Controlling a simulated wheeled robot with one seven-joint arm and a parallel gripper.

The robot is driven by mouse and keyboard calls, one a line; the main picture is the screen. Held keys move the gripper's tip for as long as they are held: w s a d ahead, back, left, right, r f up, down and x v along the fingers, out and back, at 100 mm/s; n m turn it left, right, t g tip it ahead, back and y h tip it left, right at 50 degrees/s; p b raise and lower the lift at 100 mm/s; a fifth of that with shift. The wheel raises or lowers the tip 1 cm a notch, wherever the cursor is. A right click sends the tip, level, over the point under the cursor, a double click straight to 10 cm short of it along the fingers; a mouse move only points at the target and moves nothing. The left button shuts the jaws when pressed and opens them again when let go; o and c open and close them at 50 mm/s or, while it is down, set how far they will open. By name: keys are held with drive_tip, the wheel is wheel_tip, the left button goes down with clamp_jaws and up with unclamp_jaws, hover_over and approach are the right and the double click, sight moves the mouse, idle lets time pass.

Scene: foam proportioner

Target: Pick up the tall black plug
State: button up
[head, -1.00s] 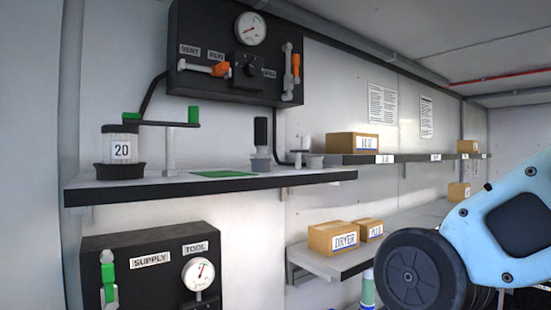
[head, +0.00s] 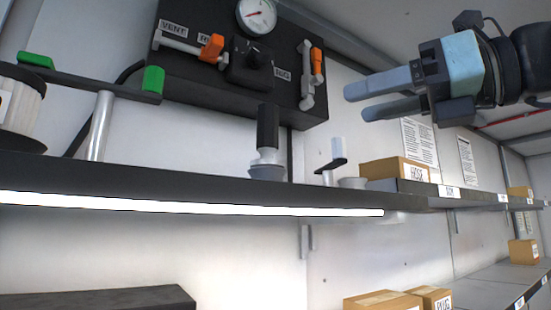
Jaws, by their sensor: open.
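The tall black plug (head: 267,126) stands upright in the head view, on a white and grey base (head: 267,165) at the right part of the upper shelf (head: 170,188). My gripper (head: 354,103) is at the upper right, its two grey fingers pointing left. The fingers are apart with nothing between them. It is to the right of the plug and higher in the picture, clear of it. The foot of the base is partly hidden by the shelf edge.
A black panel (head: 185,70) with a gauge and orange-handled valves is on the wall behind the plug. A green-ended crank bar (head: 95,84) on a post stands left. A small black lever (head: 331,164) and a cardboard box (head: 395,169) stand right of the plug.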

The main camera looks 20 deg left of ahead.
sight(276, 123)
drive_tip(key=p+x, duration=0.1)
drive_tip(key=x, duration=0.4)
drive_tip(key=p+x, duration=0.2)
drive_tip(key=x, duration=0.3)
drive_tip(key=s+p+x, duration=0.1)
drive_tip(key=p+x, duration=0.1)
drive_tip(key=x, duration=0.2)
drive_tip(key=shift+w+a, duration=0.15)
drive_tip(key=shift+a, duration=0.4)
drive_tip(key=shift+w+a+f, duration=0.1)
drive_tip(key=shift+w+a, duration=0.1)
drive_tip(key=shift+a, duration=0.4)
drive_tip(key=c, duration=1.1)
